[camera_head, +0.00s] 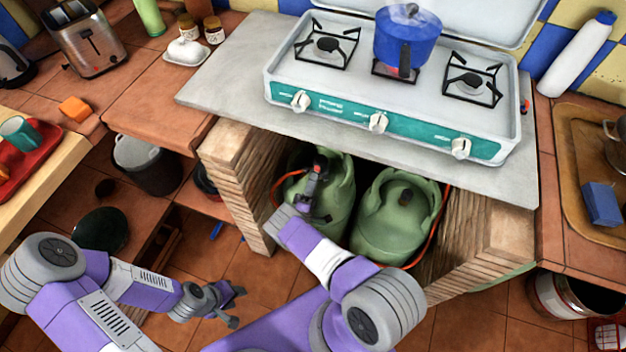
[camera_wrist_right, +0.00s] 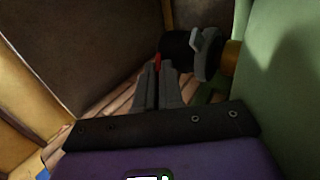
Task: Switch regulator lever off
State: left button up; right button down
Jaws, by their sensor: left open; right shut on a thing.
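Two green gas bottles stand in the cupboard under the stove, the left bottle (camera_head: 335,205) and the right bottle (camera_head: 398,215). The dark regulator (camera_wrist_right: 180,46) sits beside a brass valve (camera_wrist_right: 232,56) on the bottle in the right wrist view. A small red piece, apparently the regulator lever (camera_wrist_right: 157,62), shows at my right fingertips. My right gripper (camera_wrist_right: 158,82) is shut on it; the fingers hide most of it. In the head view my right gripper (camera_head: 314,178) reaches in at the left bottle's top. My left gripper (camera_head: 236,306) is open and empty above the floor.
The stove (camera_head: 390,110) above carries a steaming blue pot (camera_head: 407,38) over a red-glowing burner. An orange hose (camera_head: 434,238) runs beside the right bottle. A dark grey pot (camera_head: 147,163) stands on the left lower shelf.

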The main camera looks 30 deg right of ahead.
jog(key=shift+d+f+h, duration=0.1)
jog(key=shift+h, duration=0.4)
jog(key=c, duration=1.3)
grip_release()
jog(key=shift+o, duration=0.2)
